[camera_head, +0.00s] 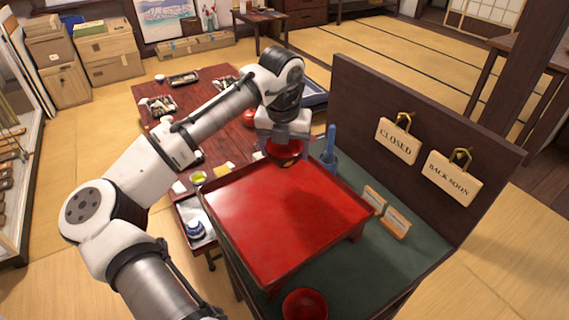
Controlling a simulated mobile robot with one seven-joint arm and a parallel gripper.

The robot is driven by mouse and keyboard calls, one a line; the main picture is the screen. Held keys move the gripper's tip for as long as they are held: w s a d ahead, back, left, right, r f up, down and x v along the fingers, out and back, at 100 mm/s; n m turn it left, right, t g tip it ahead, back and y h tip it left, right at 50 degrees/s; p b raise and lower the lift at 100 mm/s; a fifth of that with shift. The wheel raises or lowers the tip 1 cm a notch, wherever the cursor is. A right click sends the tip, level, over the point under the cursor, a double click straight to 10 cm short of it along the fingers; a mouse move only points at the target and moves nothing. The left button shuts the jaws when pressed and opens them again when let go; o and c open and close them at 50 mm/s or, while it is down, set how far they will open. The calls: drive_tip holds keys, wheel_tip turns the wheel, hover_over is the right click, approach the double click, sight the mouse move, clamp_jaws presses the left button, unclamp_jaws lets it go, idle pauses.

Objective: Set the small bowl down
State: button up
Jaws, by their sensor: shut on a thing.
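My gripper (286,138) is above the far edge of a red lacquer tray table (270,225). It is shut on a small red bowl (284,154), which hangs under it at the far corner of the tray. The fingertips are partly hidden by the hand, and I cannot tell whether the bowl touches the tray. Another red bowl (305,304) stands on the green surface (375,272) in front of the tray, cut by the bottom of the picture.
A dark panel with wooden signs (397,140) rises at the right. A low red table (205,92) with dishes lies behind. The tray top is clear.

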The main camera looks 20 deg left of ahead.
drive_tip(key=shift+f, duration=2.65)
drive_tip(key=shift+f, duration=0.15)
drive_tip(key=o, duration=1)
drive_tip(key=r, duration=0.4)
drive_tip(key=s+r, duration=0.1)
drive_tip(key=r, duration=0.3)
drive_tip(key=r+b, duration=0.1)
drive_tip(key=r, duration=0.3)
drive_tip(key=shift+s+d+r, duration=0.15)
drive_tip(key=shift+s+d, duration=0.05)
drive_tip(key=shift+s, duration=0.2)
